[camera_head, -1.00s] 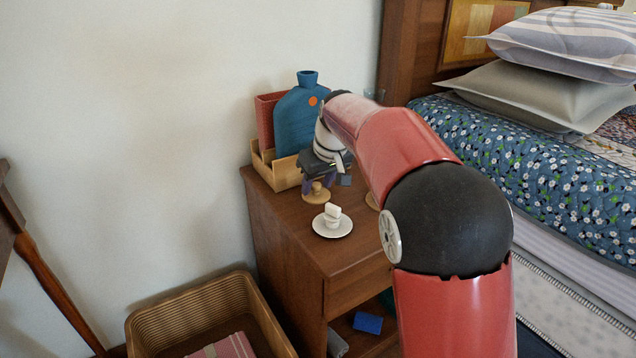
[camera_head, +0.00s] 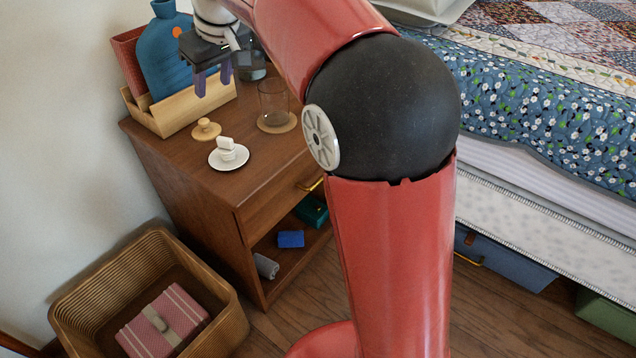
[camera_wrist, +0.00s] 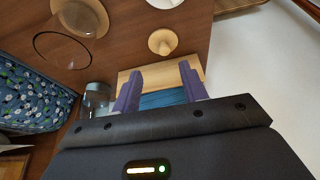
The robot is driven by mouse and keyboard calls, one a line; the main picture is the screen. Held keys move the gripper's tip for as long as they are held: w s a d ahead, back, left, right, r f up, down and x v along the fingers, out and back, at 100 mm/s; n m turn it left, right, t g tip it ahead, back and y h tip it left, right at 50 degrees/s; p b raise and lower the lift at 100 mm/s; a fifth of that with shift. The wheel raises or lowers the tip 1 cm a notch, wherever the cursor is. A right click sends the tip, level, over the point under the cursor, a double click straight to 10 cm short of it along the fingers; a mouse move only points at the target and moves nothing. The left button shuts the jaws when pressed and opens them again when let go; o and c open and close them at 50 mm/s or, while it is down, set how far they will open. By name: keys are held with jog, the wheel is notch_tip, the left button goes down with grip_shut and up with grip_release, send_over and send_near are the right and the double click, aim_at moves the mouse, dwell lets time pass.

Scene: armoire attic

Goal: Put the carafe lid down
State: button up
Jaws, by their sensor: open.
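The carafe lid (camera_head: 206,129), a round pale wooden disc with a knob, lies knob up on the nightstand top (camera_head: 190,180). It also shows in the wrist view (camera_wrist: 163,41). My gripper (camera_head: 213,82) is open and empty above and behind the lid, apart from it. In the wrist view, the two purple fingers (camera_wrist: 160,88) stand apart with nothing between them, over the wooden holder. A clear glass vessel (camera_head: 273,105), which looks like the carafe, stands without a lid on a round wooden coaster (camera_head: 277,128) to the right.
A white saucer (camera_head: 229,164) with a small white item is in front of the lid. A wooden holder (camera_head: 190,112) with a blue bottle (camera_head: 165,55) stands behind. A glass jar (camera_wrist: 95,97) is near the fingers. A wicker basket (camera_head: 225,315) is on the floor.

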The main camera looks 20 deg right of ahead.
jog(key=s+d+f+m+t, duration=0.1)
jog(key=s+d+m, duration=0.1)
jog(key=s+d, duration=0.45)
jog(key=s+d+f+m, duration=0.1)
jog(key=s+d+m, duration=0.15)
jog(key=s, duration=0.75)
jog(key=s+d+f+m+h, duration=0.1)
jog(key=s+d+f, duration=0.1)
jog(key=s+f, duration=0.2)
jog(key=s+d+f+m+h, duration=0.1)
jog(key=s+d+f, duration=0.2)
jog(key=s, duration=0.6)
notch_tip(320, 180, down, 2)
jog(key=shift+s+f+t, duration=0.1)
jog(key=shift+s+t, duration=0.1)
jog(key=shift+t, duration=0.1)
notch_tip(320, 180, up, 5)
jog(key=p, duration=0.5)
